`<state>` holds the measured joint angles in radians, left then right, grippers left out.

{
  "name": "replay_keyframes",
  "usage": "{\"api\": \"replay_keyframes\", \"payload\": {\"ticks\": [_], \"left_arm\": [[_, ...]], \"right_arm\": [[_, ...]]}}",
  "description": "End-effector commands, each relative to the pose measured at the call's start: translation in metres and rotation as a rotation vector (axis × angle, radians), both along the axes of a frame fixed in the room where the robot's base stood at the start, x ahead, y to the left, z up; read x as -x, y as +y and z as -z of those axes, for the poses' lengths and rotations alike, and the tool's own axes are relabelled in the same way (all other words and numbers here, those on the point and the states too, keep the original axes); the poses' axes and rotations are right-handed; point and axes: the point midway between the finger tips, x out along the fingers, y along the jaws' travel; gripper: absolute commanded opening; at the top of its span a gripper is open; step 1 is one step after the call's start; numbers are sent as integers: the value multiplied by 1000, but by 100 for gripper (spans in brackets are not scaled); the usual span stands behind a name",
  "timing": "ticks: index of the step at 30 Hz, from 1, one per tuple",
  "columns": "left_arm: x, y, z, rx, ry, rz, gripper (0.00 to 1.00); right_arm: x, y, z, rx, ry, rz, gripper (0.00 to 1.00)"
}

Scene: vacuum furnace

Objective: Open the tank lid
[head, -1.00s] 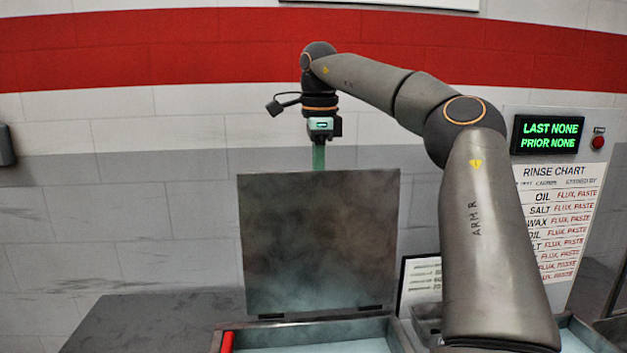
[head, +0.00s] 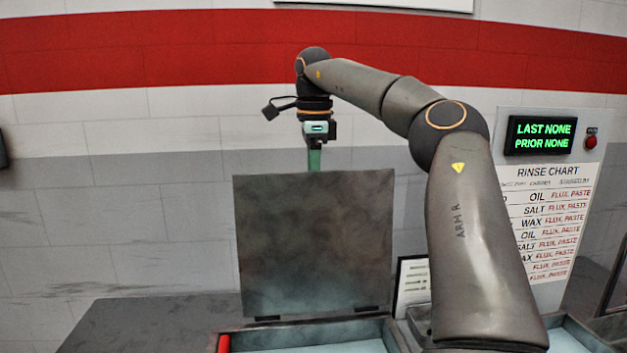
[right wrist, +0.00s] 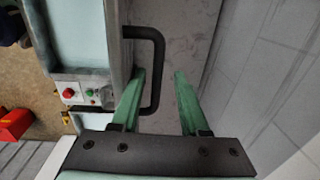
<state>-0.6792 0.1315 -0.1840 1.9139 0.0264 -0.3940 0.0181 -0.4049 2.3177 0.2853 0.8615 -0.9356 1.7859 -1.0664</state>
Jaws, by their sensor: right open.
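The tank lid (head: 314,243) is a dark grey square plate. It stands upright on hinges at the back edge of the tank (head: 310,333), which holds pale blue liquid. My right gripper (head: 314,158) is behind the lid's top edge in the head view, and the lid hides its fingertips. My left gripper is not in view.
A grey panel with a rinse chart (head: 548,225) and a green-lettered display (head: 540,136) stands at the right. A small white card (head: 412,284) stands beside the lid. A red piece (head: 223,343) is at the tank's left rim. The dark counter (head: 150,325) at left is clear.

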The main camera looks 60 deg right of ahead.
Motion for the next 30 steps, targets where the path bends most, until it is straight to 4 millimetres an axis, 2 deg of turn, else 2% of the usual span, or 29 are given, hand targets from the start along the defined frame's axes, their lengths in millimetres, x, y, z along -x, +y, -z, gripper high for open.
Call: {"api": "replay_keyframes", "payload": {"ticks": [8, 20, 30], "left_arm": [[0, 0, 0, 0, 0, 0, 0], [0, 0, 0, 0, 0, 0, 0], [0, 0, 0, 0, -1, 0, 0]], "right_arm": [[0, 0, -5, 2, -3, 0, 45], [1, 2, -50, 4, -3, 3, 45], [5, 1, -65, -9, 9, 13, 45]]}}
